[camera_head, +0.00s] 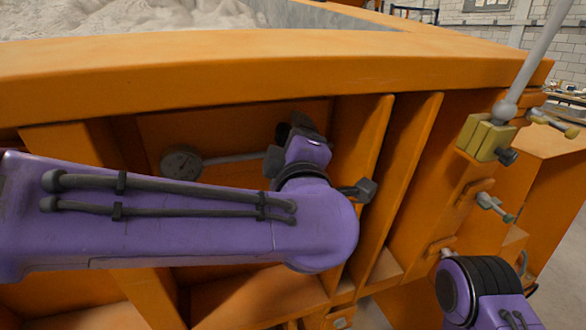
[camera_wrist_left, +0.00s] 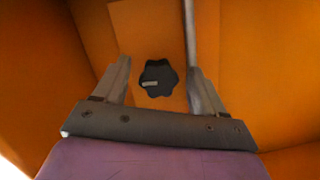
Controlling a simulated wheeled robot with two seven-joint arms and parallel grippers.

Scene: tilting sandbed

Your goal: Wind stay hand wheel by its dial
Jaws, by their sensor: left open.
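A dark lobed hand wheel (camera_wrist_left: 158,78) with a pale bar-shaped mark shows on an orange panel in the left wrist view. My left gripper (camera_wrist_left: 159,66) is open, with one finger on each side of the wheel in that view. I cannot tell whether the fingers touch it. In the head view my left gripper (camera_head: 298,138) is in the orange frame's recess, and my purple arm hides much of it; the wheel is not clear there. A round grey dial (camera_head: 181,162) is left of the gripper, with a pale rod (camera_head: 232,157) running right from it. My right gripper is out of view.
An orange top rail (camera_head: 270,68) borders the sandbed (camera_head: 120,16). Upright orange ribs (camera_head: 405,180) stand close right of the left gripper. Further right are a yellow clamp block (camera_head: 483,138), a slanted grey rod (camera_head: 535,55) and a small T-handle (camera_head: 493,206).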

